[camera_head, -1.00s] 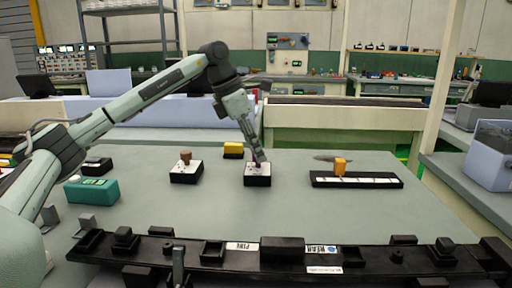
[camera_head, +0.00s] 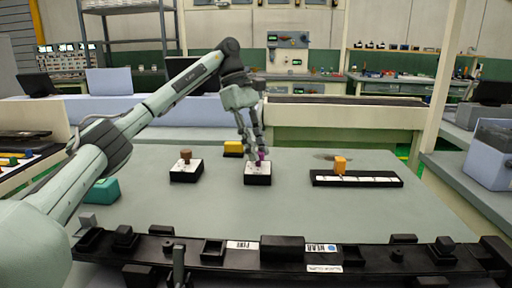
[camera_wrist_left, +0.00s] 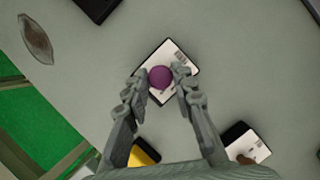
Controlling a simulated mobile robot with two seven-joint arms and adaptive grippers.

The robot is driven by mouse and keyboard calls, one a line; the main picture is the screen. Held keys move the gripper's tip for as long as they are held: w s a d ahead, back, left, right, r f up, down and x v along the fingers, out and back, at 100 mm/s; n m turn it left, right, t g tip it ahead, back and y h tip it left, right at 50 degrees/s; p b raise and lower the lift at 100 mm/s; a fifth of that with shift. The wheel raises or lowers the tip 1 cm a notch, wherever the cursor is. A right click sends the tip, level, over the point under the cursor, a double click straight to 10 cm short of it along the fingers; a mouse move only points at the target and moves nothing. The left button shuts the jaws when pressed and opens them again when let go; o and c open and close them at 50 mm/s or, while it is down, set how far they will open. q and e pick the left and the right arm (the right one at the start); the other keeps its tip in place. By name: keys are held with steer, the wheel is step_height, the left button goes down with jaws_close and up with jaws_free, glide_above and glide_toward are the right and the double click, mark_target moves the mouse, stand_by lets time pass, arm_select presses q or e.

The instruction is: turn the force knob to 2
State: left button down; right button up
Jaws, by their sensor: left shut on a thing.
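A purple knob (camera_head: 261,156) stands on a black box with a white top plate (camera_head: 250,166) near the middle of the table. My left gripper (camera_head: 256,149) reaches down to it from behind and is shut on the knob. In the left wrist view the purple knob (camera_wrist_left: 159,77) sits between the two fingertips, and the white plate (camera_wrist_left: 178,60) shows around it. Marks on the plate are too small to read. A second box (camera_head: 186,174) with a brown knob (camera_head: 186,155) stands to the left. My right gripper is not in view.
A yellow block (camera_head: 233,148) is behind the boxes. An orange slider block (camera_head: 340,165) sits on a long black strip at the right. A teal box (camera_head: 103,190) is at the left, partly behind my arm. A long black trim part (camera_head: 220,262) lies along the front.

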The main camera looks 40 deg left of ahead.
arm_select(q)
steer(key=shift+w+m+g, duration=0.1)
steer(key=shift+m+g, duration=0.3)
steer(key=shift+m, duration=0.7)
steer(key=c, duration=1.3)
jaws_free()
steer(key=shift+o, duration=0.2)
steer(key=v, duration=1.2)
steer(key=shift+w+d, duration=0.15)
